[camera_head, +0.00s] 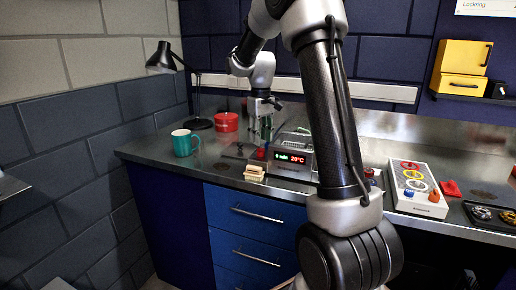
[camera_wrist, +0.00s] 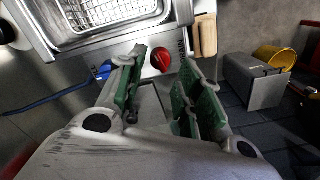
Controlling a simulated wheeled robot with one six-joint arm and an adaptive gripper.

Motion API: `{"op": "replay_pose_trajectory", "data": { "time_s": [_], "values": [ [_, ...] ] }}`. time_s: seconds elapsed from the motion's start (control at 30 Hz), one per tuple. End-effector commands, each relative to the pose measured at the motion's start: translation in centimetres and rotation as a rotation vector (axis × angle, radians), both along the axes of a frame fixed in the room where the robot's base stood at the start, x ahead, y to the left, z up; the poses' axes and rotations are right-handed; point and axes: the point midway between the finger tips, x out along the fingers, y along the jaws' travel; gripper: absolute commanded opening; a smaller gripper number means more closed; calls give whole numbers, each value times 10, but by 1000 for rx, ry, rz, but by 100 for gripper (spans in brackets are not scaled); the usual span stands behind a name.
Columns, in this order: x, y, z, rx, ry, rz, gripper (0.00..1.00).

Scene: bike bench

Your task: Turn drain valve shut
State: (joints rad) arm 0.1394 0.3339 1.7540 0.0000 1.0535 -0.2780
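The red valve knob (camera_wrist: 161,59) sits on the side of a metal bath unit (camera_wrist: 185,12) in the wrist view. In the head view a small red part (camera_head: 261,154) shows beside the unit's lit display (camera_head: 291,158), which reads 20°C. My gripper (camera_wrist: 163,80) is open, with green-padded fingers on either side of the line to the knob. The knob appears just beyond the fingertips, and nothing is between the pads. Whether they touch it, and the knob's exact turn, I cannot tell. In the head view my gripper (camera_head: 266,128) points down over the unit's left end.
A wire basket (camera_wrist: 105,12) sits in the bath. A pale wooden block (camera_head: 254,173) lies at the bench's front edge, near the unit. A teal mug (camera_head: 184,142), red tin (camera_head: 226,122) and black lamp (camera_head: 160,58) stand left. A white tray (camera_head: 418,207) is right.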

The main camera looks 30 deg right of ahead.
Motion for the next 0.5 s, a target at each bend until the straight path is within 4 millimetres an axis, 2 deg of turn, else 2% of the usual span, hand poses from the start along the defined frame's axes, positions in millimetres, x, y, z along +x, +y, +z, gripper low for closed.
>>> {"op": "replay_pose_trajectory", "data": {
  "time_s": [0.1,0.23,0.5],
  "values": [
    [-1,0,-22,0,4,0,35],
    [0,0,-39,1,2,0,35],
    [0,0,-48,0,0,0,35]
  ]
}}
